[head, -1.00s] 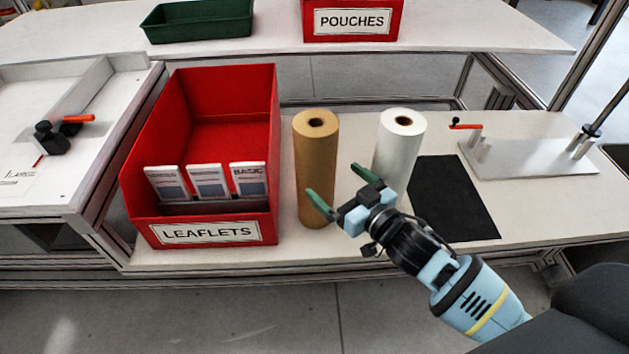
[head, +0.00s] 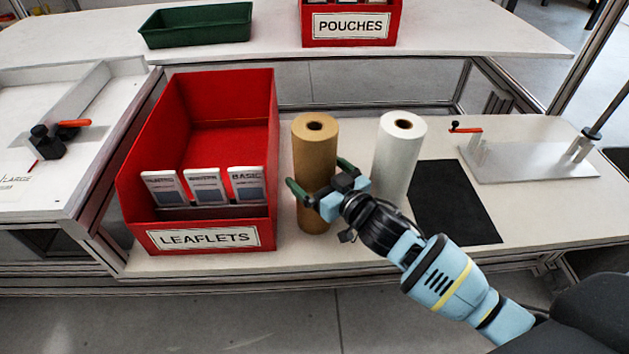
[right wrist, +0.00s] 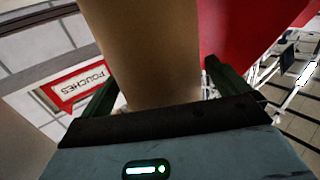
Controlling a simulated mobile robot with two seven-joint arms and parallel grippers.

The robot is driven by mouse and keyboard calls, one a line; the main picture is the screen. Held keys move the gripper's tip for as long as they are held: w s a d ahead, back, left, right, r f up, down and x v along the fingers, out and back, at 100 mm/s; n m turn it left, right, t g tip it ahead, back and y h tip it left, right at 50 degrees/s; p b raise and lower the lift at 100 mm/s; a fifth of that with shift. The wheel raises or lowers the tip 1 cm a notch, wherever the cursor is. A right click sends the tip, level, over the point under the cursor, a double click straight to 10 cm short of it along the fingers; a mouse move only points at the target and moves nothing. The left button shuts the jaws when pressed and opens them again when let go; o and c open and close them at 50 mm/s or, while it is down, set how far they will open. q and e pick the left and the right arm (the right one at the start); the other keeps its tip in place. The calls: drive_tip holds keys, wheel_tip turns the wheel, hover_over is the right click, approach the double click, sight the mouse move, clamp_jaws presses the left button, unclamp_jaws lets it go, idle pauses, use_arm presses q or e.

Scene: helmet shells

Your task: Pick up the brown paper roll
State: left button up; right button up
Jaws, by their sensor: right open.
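The brown paper roll (head: 313,150) stands upright on the bench between the red leaflets bin and the white roll (head: 399,155). My right gripper (head: 322,180) is open at the roll's lower middle, with one green finger on the roll's left side and the other at its right side. In the right wrist view the brown roll (right wrist: 150,50) rises between the two open fingers (right wrist: 158,90). I cannot tell whether either finger touches it. My left gripper is not in view.
The red leaflets bin (head: 205,238) stands close on the left of the roll. A black mat (head: 453,205) lies to the right, with a metal plate fixture (head: 525,163) beyond it. A red pouches bin (head: 350,27) and a green tray (head: 195,25) are on the back shelf.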

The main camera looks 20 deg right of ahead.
drive_tip(key=shift+w+a, duration=0.2)
drive_tip(key=shift+w, duration=0.35)
drive_tip(key=shift+c, duration=0.3)
